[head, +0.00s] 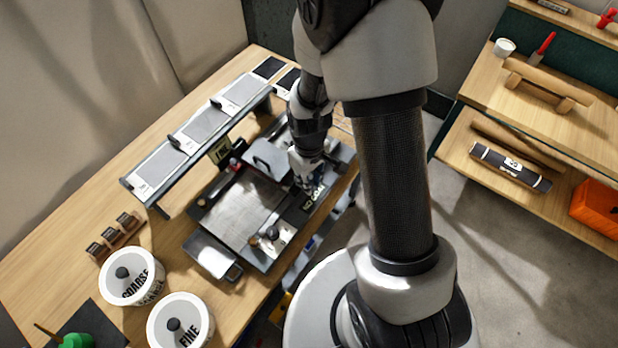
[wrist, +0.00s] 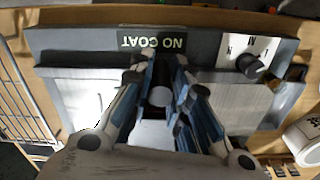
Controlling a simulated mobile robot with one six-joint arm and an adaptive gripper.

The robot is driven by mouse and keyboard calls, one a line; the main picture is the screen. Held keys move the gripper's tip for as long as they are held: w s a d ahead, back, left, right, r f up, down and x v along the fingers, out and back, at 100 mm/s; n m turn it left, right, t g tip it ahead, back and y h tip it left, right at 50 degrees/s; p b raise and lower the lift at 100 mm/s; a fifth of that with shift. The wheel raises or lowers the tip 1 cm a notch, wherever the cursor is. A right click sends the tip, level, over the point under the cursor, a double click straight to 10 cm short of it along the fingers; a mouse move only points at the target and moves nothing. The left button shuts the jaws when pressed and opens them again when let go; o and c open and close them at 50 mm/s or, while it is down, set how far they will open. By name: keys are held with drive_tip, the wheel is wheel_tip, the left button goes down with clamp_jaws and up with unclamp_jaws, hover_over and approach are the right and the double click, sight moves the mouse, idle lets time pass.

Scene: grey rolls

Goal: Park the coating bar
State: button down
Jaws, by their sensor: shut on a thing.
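The coating machine (head: 240,207) stands on the wooden bench with a flat grey plate. A dark strip marked NO COAT (head: 316,194) runs along its side; it also shows in the wrist view (wrist: 154,42). My gripper (head: 304,182) is low over the machine beside this strip. In the wrist view my gripper (wrist: 163,80) is shut on a small dark piece with a pale round end (wrist: 160,97), which I take for part of the coating bar. The fingers hide most of it, and I cannot tell whether it touches the machine. The bar's full length is not clear.
A dial knob (wrist: 249,66) sits beside the strip. A raised rack (head: 204,125) with grey sheets stands behind the machine. White tubs marked COARSE (head: 131,276) and FINE (head: 180,324) stand at the front left. Shelves with a dark roll (head: 510,166) are at the right.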

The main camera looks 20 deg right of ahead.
idle(0.4)
drive_tip(key=w+d, duration=0.9)
drive_tip(key=d, duration=0.3)
drive_tip(key=shift+w+d, duration=0.2)
drive_tip(key=shift+d, duration=0.15)
drive_tip(key=shift+r, duration=0.1)
drive_tip(key=c, duration=1.8)
unclamp_jaws()
drive_tip(key=o, duration=0.3)
drive_tip(key=shift+w+d, duration=0.1)
drive_tip(key=shift+d, duration=0.15)
drive_tip(key=r, duration=1.2)
drive_tip(key=shift+a, duration=0.3)
